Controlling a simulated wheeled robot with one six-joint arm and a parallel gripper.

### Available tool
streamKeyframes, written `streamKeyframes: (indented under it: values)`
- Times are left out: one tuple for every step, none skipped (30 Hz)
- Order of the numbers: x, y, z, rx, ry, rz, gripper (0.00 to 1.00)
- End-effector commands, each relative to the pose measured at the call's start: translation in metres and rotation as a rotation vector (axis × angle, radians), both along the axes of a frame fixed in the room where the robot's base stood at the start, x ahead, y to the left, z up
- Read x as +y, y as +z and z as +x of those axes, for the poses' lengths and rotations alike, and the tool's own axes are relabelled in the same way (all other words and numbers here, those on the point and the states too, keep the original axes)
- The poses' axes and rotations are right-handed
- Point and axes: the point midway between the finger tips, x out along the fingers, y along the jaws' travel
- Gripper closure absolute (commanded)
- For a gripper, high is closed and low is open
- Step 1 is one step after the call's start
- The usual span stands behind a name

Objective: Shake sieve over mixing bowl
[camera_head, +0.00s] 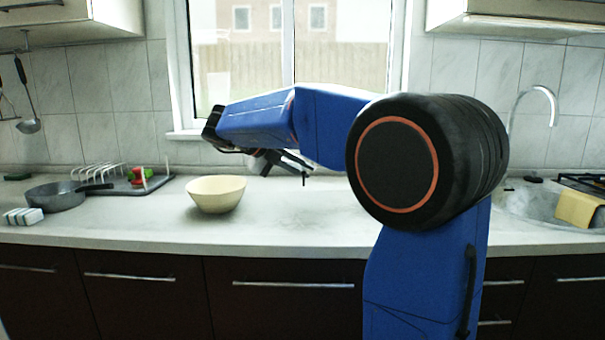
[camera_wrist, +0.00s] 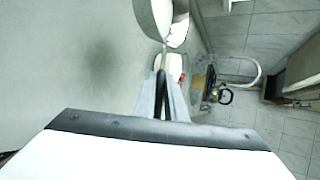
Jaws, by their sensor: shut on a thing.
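My gripper (camera_head: 290,160) is over the counter, to the right of the bowl and behind it, below my blue forearm. In the wrist view my gripper (camera_wrist: 163,108) is shut on the dark handle of the sieve (camera_wrist: 161,82). The handle leads up to a thin metal shaft and a rounded rim at the top edge, where the sieve's head is cut off. In the head view the sieve is hardly visible; only a small dark piece shows under the fingers. The cream mixing bowl (camera_head: 216,194) stands upright on the counter, apart from my gripper.
A dark pan (camera_head: 56,196) and a tray (camera_head: 150,187) with a rack and red and green items stand at the left. The sink (camera_head: 535,205) with a yellow cloth (camera_head: 579,209) is at the right. The counter right of the bowl is clear.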

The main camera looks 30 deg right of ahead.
Motion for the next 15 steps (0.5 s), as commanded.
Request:
streamKeyframes:
  values:
    - [0.000,0.003,0.000,-0.001,0.000,0.000,1.00]
    - [0.000,0.004,0.000,-0.001,0.000,0.000,1.00]
    - [0.000,0.005,0.000,-0.001,0.000,0.000,1.00]
    - [0.000,0.007,0.000,0.000,0.000,0.000,1.00]
    - [0.000,0.008,0.000,0.000,0.000,0.000,1.00]
    - [0.000,0.009,0.000,0.000,0.000,0.000,1.00]
    - [0.000,0.010,0.000,0.000,0.000,-0.001,1.00]
    - [0.000,0.012,0.000,0.000,0.000,-0.001,1.00]
    - [0.000,0.013,0.000,0.000,0.000,-0.001,1.00]
    - [0.000,0.015,0.000,-0.001,-0.001,-0.001,1.00]
    - [0.000,0.016,0.000,-0.001,-0.001,-0.001,1.00]
    - [0.000,0.017,0.000,-0.001,-0.001,-0.001,1.00]
    - [0.000,0.019,0.000,-0.001,-0.001,-0.001,1.00]
    - [0.000,0.020,0.000,-0.001,-0.001,0.000,1.00]
    - [0.000,0.021,0.000,-0.001,-0.001,0.000,1.00]
